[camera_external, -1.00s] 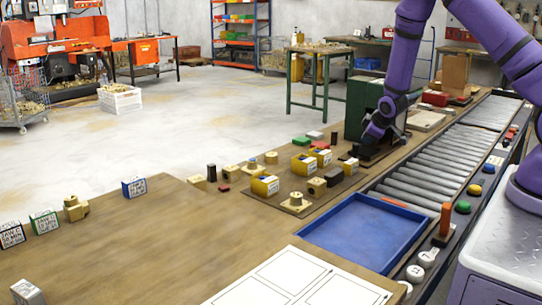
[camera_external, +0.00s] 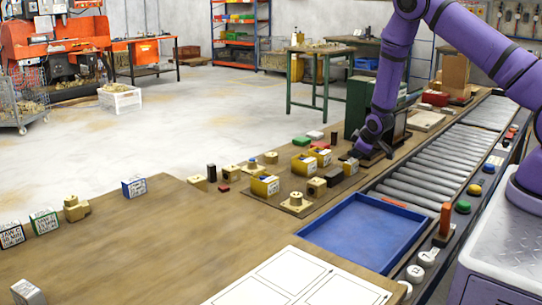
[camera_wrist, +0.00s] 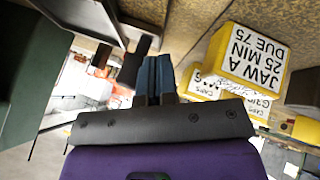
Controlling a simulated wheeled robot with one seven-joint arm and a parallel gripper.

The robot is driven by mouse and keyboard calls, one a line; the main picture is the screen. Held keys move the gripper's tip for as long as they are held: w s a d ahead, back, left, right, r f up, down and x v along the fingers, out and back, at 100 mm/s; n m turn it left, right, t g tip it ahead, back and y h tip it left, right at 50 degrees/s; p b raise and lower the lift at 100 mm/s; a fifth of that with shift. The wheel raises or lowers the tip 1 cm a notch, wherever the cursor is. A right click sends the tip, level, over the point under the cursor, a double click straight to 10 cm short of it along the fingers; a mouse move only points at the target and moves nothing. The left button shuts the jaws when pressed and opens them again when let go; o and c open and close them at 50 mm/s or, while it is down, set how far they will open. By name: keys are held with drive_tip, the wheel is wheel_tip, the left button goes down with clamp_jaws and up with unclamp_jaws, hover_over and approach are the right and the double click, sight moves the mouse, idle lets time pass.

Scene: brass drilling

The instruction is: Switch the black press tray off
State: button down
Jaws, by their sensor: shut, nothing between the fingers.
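The black press tray (camera_external: 378,152) lies at the foot of the dark green press (camera_external: 357,104), partly hidden by my arm. In the wrist view, a dark flat tray-like part with a raised rim (camera_wrist: 82,17) is at the top left. My gripper (camera_external: 357,153) is low at the tray's near left side; its shut fingers (camera_wrist: 153,75) hold nothing. A small black upright piece (camera_wrist: 134,62) is just left of the fingertips in the wrist view. I cannot tell if they touch, or whether it is a switch.
Yellow boxes with white labels (camera_external: 303,163) stand close left of my gripper, and one labelled JAW A (camera_wrist: 250,58) is right of the fingers in the wrist view. A blue tray (camera_external: 345,257) and a roller conveyor (camera_external: 440,165) lie nearer and right.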

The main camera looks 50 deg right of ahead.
drive_tip(key=d, duration=1.6)
drive_tip(key=shift+d, duration=0.3)
drive_tip(key=shift+r, duration=0.1)
drive_tip(key=v, duration=1)
drive_tip(key=shift+a, duration=0.15)
